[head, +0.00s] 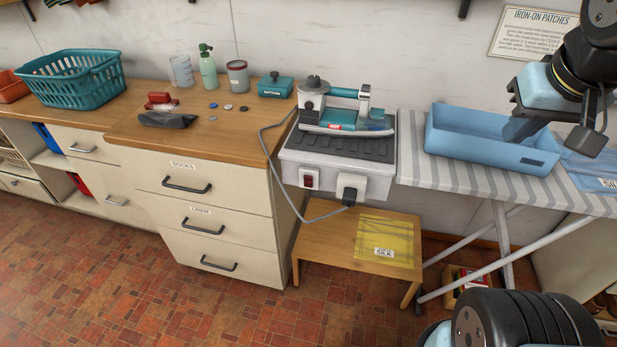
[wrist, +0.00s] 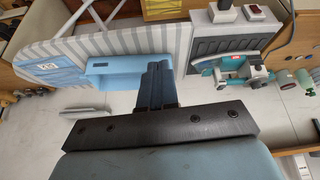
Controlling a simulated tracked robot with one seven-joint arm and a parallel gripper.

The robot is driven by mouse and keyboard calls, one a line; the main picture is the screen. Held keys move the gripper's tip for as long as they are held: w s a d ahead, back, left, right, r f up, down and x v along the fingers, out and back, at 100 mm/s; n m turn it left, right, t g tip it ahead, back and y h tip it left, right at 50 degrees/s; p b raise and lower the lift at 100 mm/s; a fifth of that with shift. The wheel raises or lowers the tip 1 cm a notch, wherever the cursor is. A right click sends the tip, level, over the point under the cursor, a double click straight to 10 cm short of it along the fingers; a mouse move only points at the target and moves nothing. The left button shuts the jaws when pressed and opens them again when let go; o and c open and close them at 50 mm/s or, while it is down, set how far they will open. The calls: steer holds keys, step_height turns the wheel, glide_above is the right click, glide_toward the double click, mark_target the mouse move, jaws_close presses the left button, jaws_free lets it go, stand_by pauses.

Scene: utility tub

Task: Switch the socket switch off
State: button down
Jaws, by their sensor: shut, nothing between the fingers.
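The red socket switch (head: 308,179) is on the front of a pale grey box (head: 376,185) below the iron stand. Which way the switch is tipped is too small to tell. My gripper (head: 522,130) is over the blue tray at the right of the head view, well apart from the switch. Its fingers (wrist: 158,66) are together and empty in the wrist view.
A teal iron (head: 340,112) stands on the dark ribbed pad. The blue tray (head: 470,150) rests on the striped ironing board (head: 415,168). A low wooden stool (head: 320,243) with a yellow packet (head: 385,240) is below the socket. Drawers (head: 215,215) stand at left.

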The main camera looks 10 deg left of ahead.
mark_target(309, 180)
steer(key=w+a+f+n+g+h, duration=0.1)
steer(key=w+a+f+n+h, duration=0.5)
steer(key=f, duration=0.4)
steer(key=w+a+f+n+g+h, duration=0.2)
steer(key=w+a+f+n+h, duration=0.3)
steer(key=f+n, duration=0.4)
steer(key=s+a+f+n+t+y, duration=0.3)
steer(key=a+f+n+t, duration=0.5)
steer(key=a, duration=0.4)
steer(key=s+a+f+n+t+y, duration=0.4)
steer(key=a+f+n+t+y, duration=0.2)
steer(key=a+f+n+t, duration=0.3)
steer(key=a+f+n, duration=0.1)
steer(key=a+n, duration=0.2)
steer(key=shift+a+f+y, duration=0.2)
steer(key=shift+a+y, duration=0.1)
steer(key=w, duration=0.4)
steer(key=w+r, duration=0.1)
steer(key=w, duration=0.4)
steer(key=w+d, duration=0.1)
steer(key=w, duration=0.4)
steer(key=shift+r, duration=0.4)
steer(key=shift+s, duration=0.1)
